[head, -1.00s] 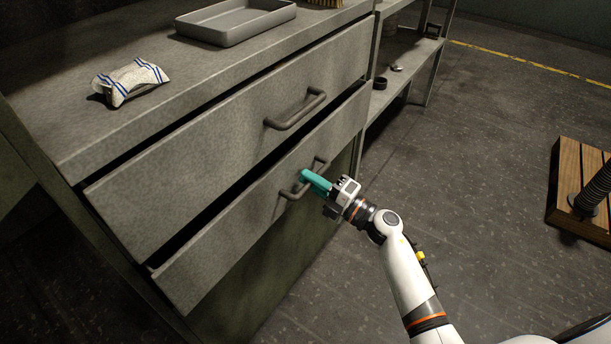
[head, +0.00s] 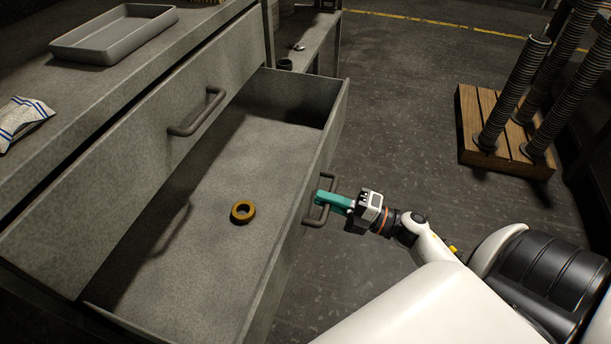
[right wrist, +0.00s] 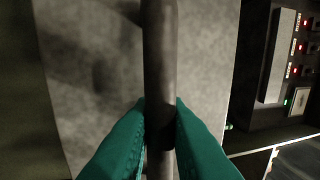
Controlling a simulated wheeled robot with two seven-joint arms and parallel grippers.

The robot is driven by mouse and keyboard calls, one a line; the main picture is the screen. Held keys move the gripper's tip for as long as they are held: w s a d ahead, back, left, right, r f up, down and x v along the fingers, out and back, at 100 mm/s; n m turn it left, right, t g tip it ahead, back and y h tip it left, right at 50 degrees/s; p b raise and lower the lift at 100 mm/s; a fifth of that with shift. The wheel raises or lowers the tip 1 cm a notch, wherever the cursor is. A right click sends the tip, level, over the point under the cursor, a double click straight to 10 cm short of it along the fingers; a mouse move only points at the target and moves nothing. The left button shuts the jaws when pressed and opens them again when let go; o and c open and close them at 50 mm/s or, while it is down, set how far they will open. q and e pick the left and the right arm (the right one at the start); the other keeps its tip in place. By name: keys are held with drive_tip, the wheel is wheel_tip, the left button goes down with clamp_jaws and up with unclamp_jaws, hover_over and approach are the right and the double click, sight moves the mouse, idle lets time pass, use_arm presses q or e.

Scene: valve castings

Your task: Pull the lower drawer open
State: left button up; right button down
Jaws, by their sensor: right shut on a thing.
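The lower drawer (head: 225,262) of the grey cabinet stands well open in the head view. A brass-coloured ring (head: 242,211) lies on its floor. My right gripper (head: 322,199) is shut on the bar handle (head: 319,212) on the drawer's front. In the right wrist view its teal fingers (right wrist: 160,125) sit on both sides of the dark handle bar (right wrist: 160,60). The upper drawer (head: 120,190) is almost shut and has its own bar handle (head: 198,113). My left gripper is not in view.
A grey tray (head: 112,42) and a white, blue-striped packet (head: 22,118) lie on the cabinet top. A shelf (head: 315,40) stands behind. A wooden pallet (head: 500,140) with upright spring-like rods is at right. The floor between is clear.

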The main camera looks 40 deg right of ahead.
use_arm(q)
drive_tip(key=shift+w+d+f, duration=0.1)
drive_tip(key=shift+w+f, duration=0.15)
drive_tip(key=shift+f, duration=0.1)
use_arm(e)
drive_tip(key=shift+v, duration=1)
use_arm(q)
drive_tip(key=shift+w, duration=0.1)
use_arm(e)
drive_tip(key=shift+r, duration=0.15)
drive_tip(key=c, duration=1.5)
unclamp_jaws()
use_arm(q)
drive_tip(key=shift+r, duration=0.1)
use_arm(e)
drive_tip(key=shift+o, duration=0.2)
drive_tip(key=v, duration=1.2)
